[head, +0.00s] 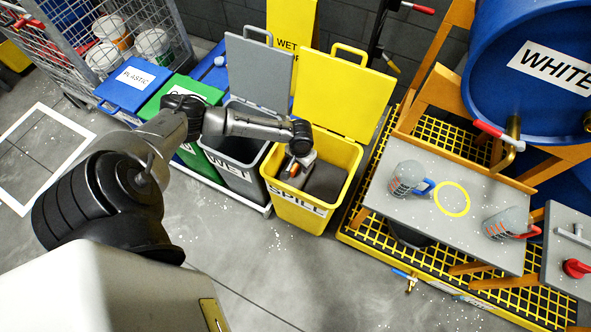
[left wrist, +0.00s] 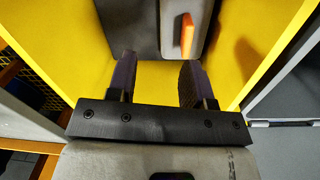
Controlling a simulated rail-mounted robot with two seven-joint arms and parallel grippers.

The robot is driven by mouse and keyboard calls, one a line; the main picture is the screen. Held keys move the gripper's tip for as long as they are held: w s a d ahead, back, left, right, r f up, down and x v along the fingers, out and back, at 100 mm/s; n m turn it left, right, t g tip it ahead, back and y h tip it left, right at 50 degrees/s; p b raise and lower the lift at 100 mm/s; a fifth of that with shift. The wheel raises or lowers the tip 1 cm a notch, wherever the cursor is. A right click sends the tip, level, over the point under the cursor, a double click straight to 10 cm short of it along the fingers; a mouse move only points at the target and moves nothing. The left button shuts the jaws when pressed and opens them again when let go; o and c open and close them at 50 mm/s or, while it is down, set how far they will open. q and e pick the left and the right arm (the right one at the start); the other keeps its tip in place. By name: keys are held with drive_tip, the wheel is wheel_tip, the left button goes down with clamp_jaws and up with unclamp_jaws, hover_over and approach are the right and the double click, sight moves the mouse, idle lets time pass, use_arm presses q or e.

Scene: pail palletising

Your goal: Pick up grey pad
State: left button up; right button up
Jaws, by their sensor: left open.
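A dark grey pad (head: 326,182) lies inside the open yellow bin (head: 298,213) marked SPILL. In the left wrist view, a dark grey surface that looks like this pad (left wrist: 130,28) shows at the top, beyond my fingers. Beside it is a lighter grey piece with an orange handle (left wrist: 187,35). My left gripper (left wrist: 156,75) is open, with nothing between its fingers. It points down into the bin, apart from the pad as far as I can tell. In the head view, the wrist hides part of the bin's left side. My right gripper is not in view.
The raised yellow lid (head: 343,92) stands behind the bin. A grey WET bin (head: 236,172) with its lid (head: 258,72) raised stands left. At right, a grey shelf (head: 440,225) holds two jugs below a blue drum (head: 535,60). The floor in front is clear.

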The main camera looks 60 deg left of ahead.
use_arm(q)
drive_tip(key=n+b, duration=0.2)
drive_tip(key=b, duration=0.2)
hover_over(295, 168)
drive_tip(key=a, duration=0.1)
wheel_tip(295, 168, down, 4)
drive_tip(key=r, duration=0.1)
drive_tip(key=shift+y, duration=0.3)
drive_tip(key=f+b, duration=0.1)
drive_tip(key=f, duration=0.1)
drive_tip(key=f+b, duration=0.1)
drive_tip(key=f, duration=0.2)
drive_tip(key=f+b, duration=0.1)
drive_tip(key=f, duration=0.2)
drive_tip(key=shift+w+a, duration=0.2)
drive_tip(key=shift+w, duration=0.2)
drive_tip(key=shift+f+b, duration=0.4)
wheel_tip(295, 168, down, 5)
drive_tip(key=b, duration=0.4)
drive_tip(key=shift+w+f, duration=0.1)
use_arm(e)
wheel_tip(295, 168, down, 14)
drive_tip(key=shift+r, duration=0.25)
use_arm(q)
drive_tip(key=c, duration=0.3)
clamp_jaws()
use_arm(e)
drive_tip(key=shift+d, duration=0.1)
